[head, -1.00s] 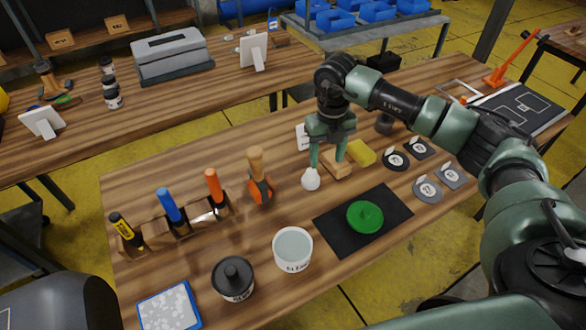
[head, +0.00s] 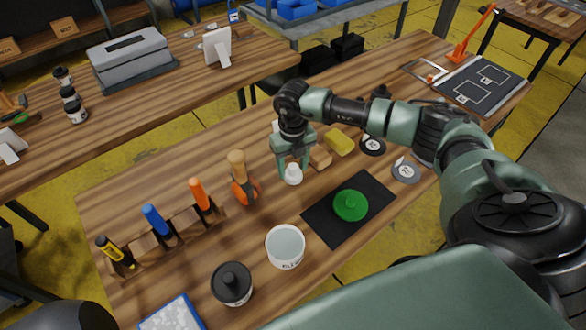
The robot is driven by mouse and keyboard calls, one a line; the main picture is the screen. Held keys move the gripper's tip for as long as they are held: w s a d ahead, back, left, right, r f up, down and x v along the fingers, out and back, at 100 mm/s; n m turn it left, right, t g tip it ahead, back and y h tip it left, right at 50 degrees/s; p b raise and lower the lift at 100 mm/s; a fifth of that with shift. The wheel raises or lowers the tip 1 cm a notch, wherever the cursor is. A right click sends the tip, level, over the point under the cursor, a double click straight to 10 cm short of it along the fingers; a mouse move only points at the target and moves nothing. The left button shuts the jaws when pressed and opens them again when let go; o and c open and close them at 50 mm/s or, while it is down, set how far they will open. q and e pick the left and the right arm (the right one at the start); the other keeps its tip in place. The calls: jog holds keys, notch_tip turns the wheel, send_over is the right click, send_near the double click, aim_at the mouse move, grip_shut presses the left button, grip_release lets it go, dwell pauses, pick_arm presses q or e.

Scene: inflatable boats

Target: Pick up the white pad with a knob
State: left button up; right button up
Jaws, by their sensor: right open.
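The white pad with a knob (head: 293,176) stands on the wooden workbench, near its middle, just left of a small wooden block (head: 321,157). My right gripper (head: 293,169) points down over it and is open. Its two green fingers come down on either side of the pad's knob in this view. I cannot tell whether they touch it. My left gripper is not in view.
A yellow sponge (head: 340,142) is close behind right. An orange-handled tool (head: 242,180) stands left. A white tub (head: 286,246) and black jar (head: 232,284) are nearer.

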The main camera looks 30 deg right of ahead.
aim_at(293, 165)
grip_shut()
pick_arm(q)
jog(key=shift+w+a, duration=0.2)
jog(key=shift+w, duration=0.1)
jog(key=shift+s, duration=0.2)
pick_arm(e)
jog(key=shift+r, duration=0.1)
jog(key=shift+r, duration=0.65)
pick_arm(q)
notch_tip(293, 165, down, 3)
jog(key=b, duration=0.3)
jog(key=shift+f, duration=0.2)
pick_arm(e)
notch_tip(293, 165, up, 19)
jog(key=shift+f, duration=0.2)
